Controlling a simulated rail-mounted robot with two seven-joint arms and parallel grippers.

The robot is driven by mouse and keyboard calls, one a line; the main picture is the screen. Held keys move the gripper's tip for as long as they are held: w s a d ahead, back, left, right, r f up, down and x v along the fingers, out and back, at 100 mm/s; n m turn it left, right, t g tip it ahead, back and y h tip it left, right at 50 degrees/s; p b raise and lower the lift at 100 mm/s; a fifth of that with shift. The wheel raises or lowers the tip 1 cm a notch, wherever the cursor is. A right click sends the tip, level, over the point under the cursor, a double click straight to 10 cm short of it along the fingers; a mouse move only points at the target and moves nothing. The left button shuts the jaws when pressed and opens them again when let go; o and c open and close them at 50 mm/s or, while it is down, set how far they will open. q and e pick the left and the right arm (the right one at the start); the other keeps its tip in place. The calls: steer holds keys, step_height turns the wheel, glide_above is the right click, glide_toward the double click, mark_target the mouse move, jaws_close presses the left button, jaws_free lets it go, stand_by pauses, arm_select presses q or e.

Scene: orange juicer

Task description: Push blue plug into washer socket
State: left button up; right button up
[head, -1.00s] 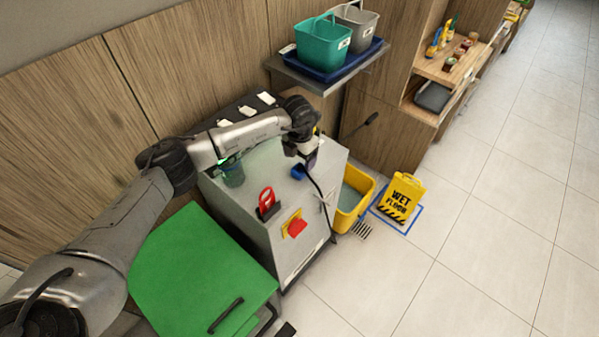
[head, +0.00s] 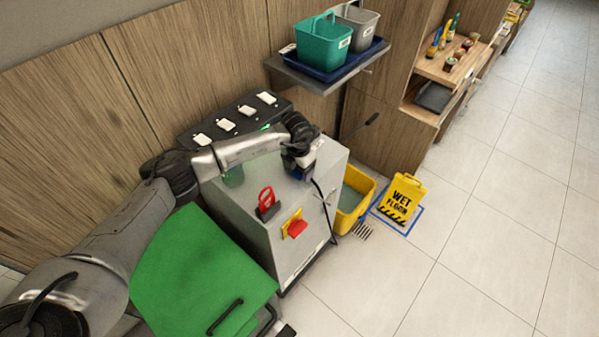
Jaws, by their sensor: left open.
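My left gripper (head: 301,168) points down over the top right part of the grey metal cabinet (head: 262,235). It is open, its fingertips small and partly hidden by the wrist. A small blue part (head: 296,174) shows right at the fingertips, low against the cabinet top. I cannot tell whether this is the plug, the socket, or both together. A dark cable (head: 325,200) runs from beside the gripper down the cabinet's right side. My right gripper is not in view.
A red-handled item (head: 266,200) and a red switch on a yellow plate (head: 294,226) are on the cabinet. A green lid (head: 195,275) lies in front. A yellow bucket (head: 351,205) and wet floor sign (head: 402,203) stand right. A shelf (head: 310,78) holds buckets.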

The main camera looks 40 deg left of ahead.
arm_select(q)
steer(key=shift+f, duration=0.35)
steer(key=c, duration=1)
